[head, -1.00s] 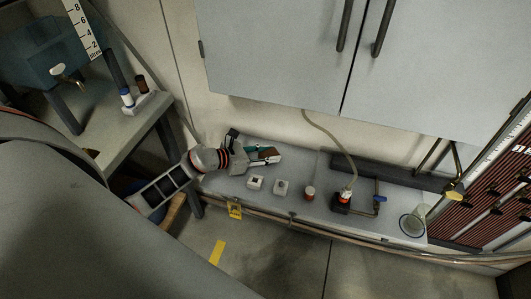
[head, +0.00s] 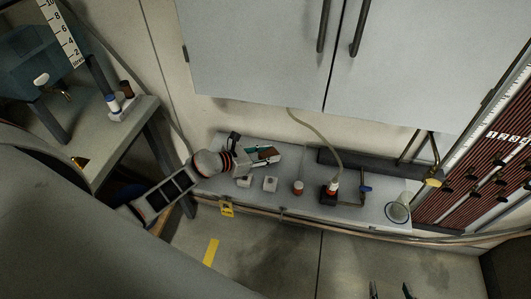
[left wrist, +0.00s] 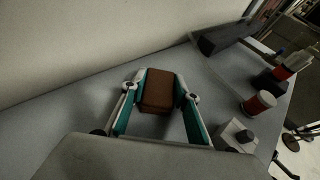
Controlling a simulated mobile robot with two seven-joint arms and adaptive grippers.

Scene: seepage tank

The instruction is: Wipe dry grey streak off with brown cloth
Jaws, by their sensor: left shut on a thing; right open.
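My left gripper (head: 264,156) is shut on a brown cloth (left wrist: 158,92), a folded block between its two fingers in the left wrist view. It is low over the left part of the grey bench shelf (head: 318,178); I cannot tell if the cloth touches the surface. My right gripper (head: 391,291) shows only as two dark, parted fingertips at the bottom edge of the head view, open and empty. I cannot make out a dry grey streak in either view; the gripper and cloth hide part of the shelf.
Grey cabinets (head: 260,50) hang above. A side table (head: 110,140) stands left. The floor (head: 280,260) in front is clear.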

